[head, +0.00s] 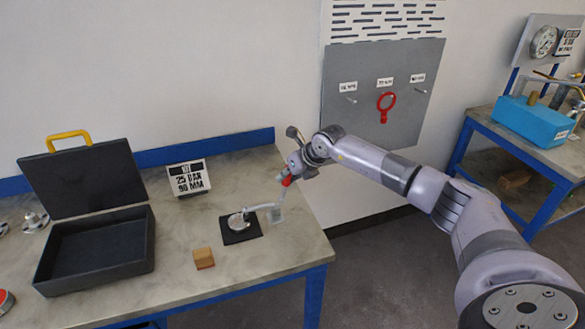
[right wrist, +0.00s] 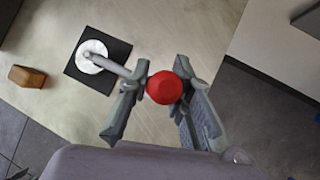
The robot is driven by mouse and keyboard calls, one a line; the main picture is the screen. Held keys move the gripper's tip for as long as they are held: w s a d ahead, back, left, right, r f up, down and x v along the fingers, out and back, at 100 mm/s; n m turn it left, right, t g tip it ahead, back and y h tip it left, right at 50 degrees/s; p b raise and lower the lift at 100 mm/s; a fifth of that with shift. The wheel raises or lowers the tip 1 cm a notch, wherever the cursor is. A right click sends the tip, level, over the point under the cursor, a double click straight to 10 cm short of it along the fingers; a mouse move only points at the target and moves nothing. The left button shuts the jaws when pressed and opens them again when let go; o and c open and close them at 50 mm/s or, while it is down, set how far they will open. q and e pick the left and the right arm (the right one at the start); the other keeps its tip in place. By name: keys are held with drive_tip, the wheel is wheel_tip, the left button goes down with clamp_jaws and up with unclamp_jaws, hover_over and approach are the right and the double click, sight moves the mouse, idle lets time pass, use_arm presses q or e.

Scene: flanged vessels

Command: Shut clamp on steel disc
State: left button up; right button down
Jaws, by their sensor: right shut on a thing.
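The steel disc (head: 238,222) lies on a black square pad (head: 229,238) on the bench. It shows as a pale round disc (right wrist: 92,62) in the right wrist view. The clamp has a grey arm (head: 262,207) that reaches over the disc, a base at the bench's right edge and a red grip (head: 287,181). In the right wrist view the arm tip is over the disc's middle; whether it presses on it I cannot tell. My right gripper (right wrist: 165,88) is shut on the red grip, which shows between its fingers. My left gripper is not in view.
A black open case (head: 100,250) stands left on the bench. A wooden block (head: 203,258) lies near the front, and a "25 BAR 90 MM" sign (head: 189,178) stands behind. A wall panel (head: 370,125) holds a red ring (head: 386,103). A blue bin (head: 535,120) is on another bench.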

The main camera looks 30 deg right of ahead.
drive_tip(key=shift+w+a+r+h, duration=0.2)
drive_tip(key=shift+a+h, duration=0.2)
drive_tip(key=shift+a, duration=0.15)
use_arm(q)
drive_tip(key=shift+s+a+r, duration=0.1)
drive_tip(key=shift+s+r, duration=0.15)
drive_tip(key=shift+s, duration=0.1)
use_arm(e)
drive_tip(key=shift+w+a+n+g+h, duration=0.1)
drive_tip(key=shift+a+n+g+h, duration=0.2)
drive_tip(key=shift+a+n+h, duration=0.15)
drive_tip(key=shift+f, duration=0.1)
drive_tip(key=c, duration=1.4)
unclamp_jaws()
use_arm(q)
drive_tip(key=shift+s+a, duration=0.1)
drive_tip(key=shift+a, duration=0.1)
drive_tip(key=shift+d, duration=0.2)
use_arm(e)
drive_tip(key=v, duration=1.2)
drive_tip(key=shift+a, duration=0.1)
